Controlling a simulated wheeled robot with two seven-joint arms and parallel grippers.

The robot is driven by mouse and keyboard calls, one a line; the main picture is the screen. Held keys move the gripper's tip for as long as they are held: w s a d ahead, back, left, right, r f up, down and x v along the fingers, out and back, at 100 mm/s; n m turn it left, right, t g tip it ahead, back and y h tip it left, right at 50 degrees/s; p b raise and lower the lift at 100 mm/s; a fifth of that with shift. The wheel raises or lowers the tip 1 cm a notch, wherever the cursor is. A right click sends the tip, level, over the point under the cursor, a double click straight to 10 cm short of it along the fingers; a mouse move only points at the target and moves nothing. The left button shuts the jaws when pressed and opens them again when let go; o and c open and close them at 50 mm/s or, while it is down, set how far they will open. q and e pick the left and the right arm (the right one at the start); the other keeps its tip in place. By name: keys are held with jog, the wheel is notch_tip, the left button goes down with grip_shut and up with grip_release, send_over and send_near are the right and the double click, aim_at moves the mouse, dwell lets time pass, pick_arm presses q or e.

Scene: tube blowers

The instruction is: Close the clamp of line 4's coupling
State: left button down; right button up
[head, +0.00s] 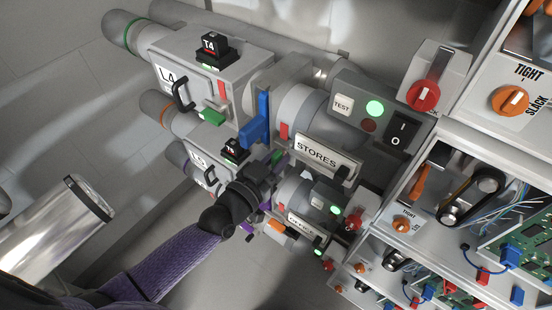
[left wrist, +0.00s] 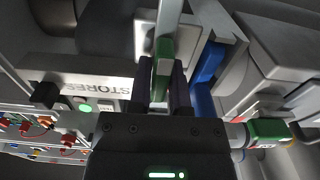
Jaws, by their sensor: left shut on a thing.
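Line 4's box (head: 196,88), marked L4, is joined through a grey coupling (head: 276,82) to the blower marked STORES (head: 327,153). A blue clamp lever (head: 256,122) hangs at that coupling; it also shows in the left wrist view (left wrist: 207,78). My left gripper (head: 270,168) is below the blue lever. In the left wrist view its fingers (left wrist: 164,88) are shut on a green-ended grey bar (left wrist: 164,52). A little green (head: 278,156) shows beside the fingers in the head view; most of the bar is hidden there. My right gripper is not in view.
A second box (head: 203,172) and a lower blower (head: 302,195) lie close around my left gripper. Shelves with orange knobs (head: 510,101) and green circuit boards (head: 520,239) stand at the right. A shiny cylinder (head: 60,225) is at the lower left.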

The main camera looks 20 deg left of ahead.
pick_arm(q)
jog(key=shift+m, duration=0.3)
dwell(0.4)
jog(key=m+p, duration=0.2)
jog(key=m, duration=0.1)
jog(key=shift+d+r, duration=0.1)
jog(key=m+p, duration=0.1)
jog(key=m, duration=0.3)
jog(key=shift+d+m, duration=0.1)
jog(key=shift+m, duration=0.2)
jog(key=m, duration=0.3)
jog(key=m+p, duration=0.1)
jog(key=shift+s+f, duration=0.1)
jog(key=shift+f, duration=0.15)
jog(key=m, duration=0.5)
jog(key=shift+d+f, duration=0.1)
jog(key=shift+f, duration=0.05)
jog(key=shift+m, duration=0.5)
jog(key=c, duration=0.6)
grip_release()
